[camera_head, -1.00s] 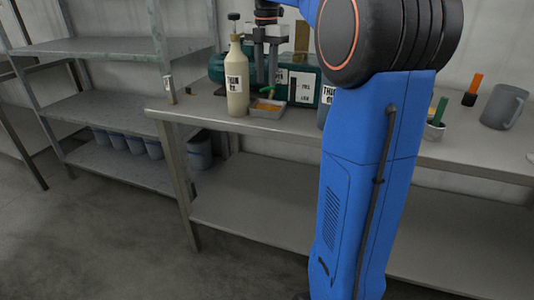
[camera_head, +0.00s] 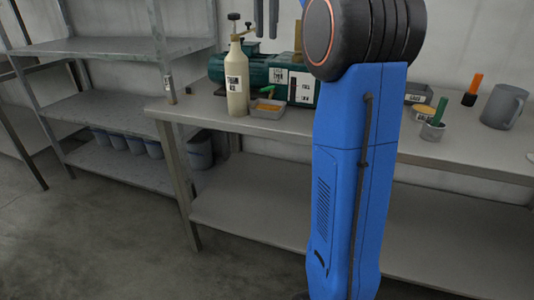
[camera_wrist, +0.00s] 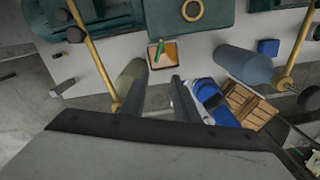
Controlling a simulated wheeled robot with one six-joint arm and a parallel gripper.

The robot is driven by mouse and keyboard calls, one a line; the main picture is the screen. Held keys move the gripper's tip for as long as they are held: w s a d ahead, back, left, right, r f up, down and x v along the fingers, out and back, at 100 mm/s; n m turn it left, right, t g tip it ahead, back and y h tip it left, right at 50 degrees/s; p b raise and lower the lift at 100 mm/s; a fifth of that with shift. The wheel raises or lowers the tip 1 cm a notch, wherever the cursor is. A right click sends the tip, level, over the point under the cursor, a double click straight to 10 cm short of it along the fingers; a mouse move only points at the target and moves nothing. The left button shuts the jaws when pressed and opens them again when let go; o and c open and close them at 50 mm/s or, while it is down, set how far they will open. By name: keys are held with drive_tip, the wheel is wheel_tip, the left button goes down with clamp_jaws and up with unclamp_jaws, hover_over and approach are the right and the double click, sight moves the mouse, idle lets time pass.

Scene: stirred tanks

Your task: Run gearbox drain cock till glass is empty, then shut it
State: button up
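The green gearbox (camera_head: 257,68) stands at the back of the bench. Its drain cock has a green handle (camera_head: 267,93), which also shows over the tray in the wrist view (camera_wrist: 158,52). I cannot tell whether the cock is open. A small grey tray (camera_head: 261,113) below it holds amber liquid; the tray also shows in the wrist view (camera_wrist: 151,60). The gearbox's narrow dark glass (camera_head: 292,88) sits beside the FILL and LOW labels; its level is too small to read. My gripper (camera_head: 266,30) is above the gearbox, fingers apart and empty; it also shows in the wrist view (camera_wrist: 158,100).
A green-handled pot (camera_head: 433,130), an orange-handled item (camera_head: 471,92) and a grey mug (camera_head: 504,107) stand on the right of the bench (camera_head: 460,153). A shelf rack (camera_head: 118,112) stands left.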

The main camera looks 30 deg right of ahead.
drive_tip(key=s+a+f+m+t, duration=0.2)
drive_tip(key=s+a+f+m, duration=0.5)
drive_tip(key=s+f, duration=0.4)
drive_tip(key=s+a+f+m+t, duration=0.1)
drive_tip(key=s+a+f+m, duration=0.6)
drive_tip(key=s+f+m, duration=0.3)
wheel_tip(320, 180, down, 4)
drive_tip(key=shift+s+a+t, duration=0.3)
drive_tip(key=shift+s+t, duration=0.1)
drive_tip(key=shift+s, duration=0.65)
drive_tip(key=w+d+r+n+g, duration=0.2)
drive_tip(key=w+d+r+n, duration=0.5)
drive_tip(key=w+r, duration=0.55)
drive_tip(key=w+d+r+n+g, duration=0.2)
drive_tip(key=w+d+r+n, duration=0.5)
drive_tip(key=w+r, duration=0.55)
drive_tip(key=f, duration=1)
drive_tip(key=s+f, duration=0.1)
drive_tip(key=f, duration=0.5)
drive_tip(key=shift+d, duration=0.2)
